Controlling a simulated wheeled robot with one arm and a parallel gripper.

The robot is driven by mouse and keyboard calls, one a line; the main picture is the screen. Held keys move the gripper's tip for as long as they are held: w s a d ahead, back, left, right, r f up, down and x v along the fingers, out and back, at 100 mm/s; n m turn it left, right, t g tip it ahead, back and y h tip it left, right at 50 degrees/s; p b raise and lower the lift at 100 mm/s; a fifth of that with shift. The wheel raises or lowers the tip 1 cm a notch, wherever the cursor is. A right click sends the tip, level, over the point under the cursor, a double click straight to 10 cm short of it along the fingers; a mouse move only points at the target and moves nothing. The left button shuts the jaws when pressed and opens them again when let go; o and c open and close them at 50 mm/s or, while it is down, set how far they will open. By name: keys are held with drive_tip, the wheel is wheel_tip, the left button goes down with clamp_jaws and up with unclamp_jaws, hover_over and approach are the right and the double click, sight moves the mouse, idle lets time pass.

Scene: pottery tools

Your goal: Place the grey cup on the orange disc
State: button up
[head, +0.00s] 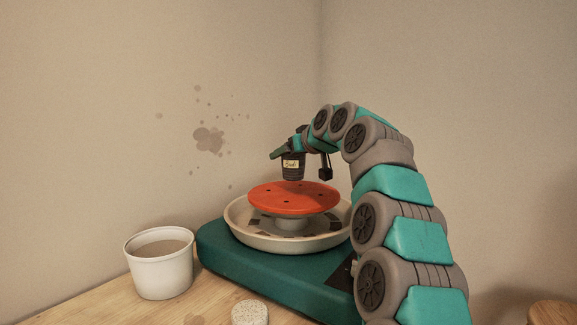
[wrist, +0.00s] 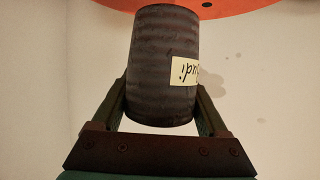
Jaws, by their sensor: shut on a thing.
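The grey cup (head: 293,171) is dark and ribbed, with a cream paper label on its side. It hangs upright just above the orange disc (head: 285,199), over its middle to back part; a small gap seems to show below it. In the wrist view the cup (wrist: 160,70) fills the space between the two fingers of my gripper (wrist: 162,105). My gripper is shut on the cup's sides. The edge of the orange disc (wrist: 225,8) shows at the top of the wrist view. In the head view my gripper (head: 288,151) is partly hard to make out.
The disc sits on a pottery wheel with a pale splash basin (head: 250,235) and a teal base (head: 235,264). A white bucket (head: 160,266) stands at the left on the wooden table (head: 105,305). A pale sponge-like piece (head: 249,313) lies in front. Walls stand close behind.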

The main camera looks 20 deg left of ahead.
sight(288, 165)
drive_tip(key=shift+f, duration=1.65)
drive_tip(key=shift+f, duration=0.15)
drive_tip(key=o, duration=1.5)
drive_tip(key=b+v, duration=0.1)
drive_tip(key=v, duration=1.1)
drive_tip(key=shift+d+b, duration=0.1)
drive_tip(key=shift+b, duration=0.25)
